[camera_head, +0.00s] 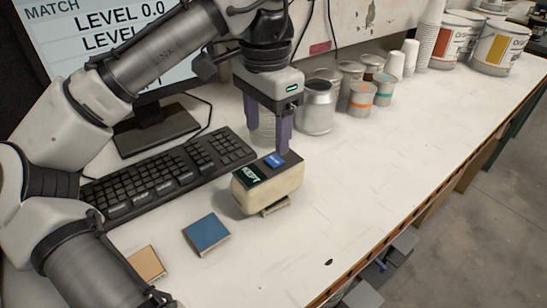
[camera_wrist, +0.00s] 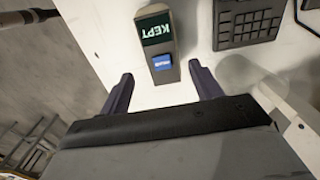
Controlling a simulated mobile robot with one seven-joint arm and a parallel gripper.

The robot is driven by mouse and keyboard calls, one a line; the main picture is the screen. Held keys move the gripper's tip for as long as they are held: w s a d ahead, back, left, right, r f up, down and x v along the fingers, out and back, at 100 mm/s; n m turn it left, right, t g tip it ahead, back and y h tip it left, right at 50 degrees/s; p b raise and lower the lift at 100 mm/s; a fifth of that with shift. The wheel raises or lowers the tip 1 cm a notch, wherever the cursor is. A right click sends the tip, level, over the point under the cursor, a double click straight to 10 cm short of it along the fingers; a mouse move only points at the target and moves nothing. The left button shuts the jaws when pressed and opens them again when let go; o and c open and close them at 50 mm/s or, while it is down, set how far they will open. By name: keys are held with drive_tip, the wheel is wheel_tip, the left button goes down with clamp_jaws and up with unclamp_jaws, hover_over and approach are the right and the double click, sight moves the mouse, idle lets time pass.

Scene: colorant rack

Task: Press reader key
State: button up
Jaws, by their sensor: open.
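The reader (camera_head: 268,187) is a small cream box with a dark top, standing on the white bench. Its green display reads "KEPT", and it also shows in the wrist view (camera_wrist: 158,32). The blue reader key (camera_head: 275,161) sits on its top beside the display, and the wrist view shows it too (camera_wrist: 162,62). My gripper (camera_head: 268,140) is open and empty, pointing down above the reader. In the wrist view the fingers (camera_wrist: 163,82) lie to either side of the key, with the key slightly beyond the tips. Contact cannot be told.
A keyboard (camera_head: 165,172) and a monitor (camera_head: 108,45) are at left. A blue tile (camera_head: 206,234) and a tan tile (camera_head: 143,264) lie in front. Metal cans (camera_head: 316,107), small pots and cups stand behind. The bench to the right of the reader is clear.

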clamp_jaws()
idle(1.4)
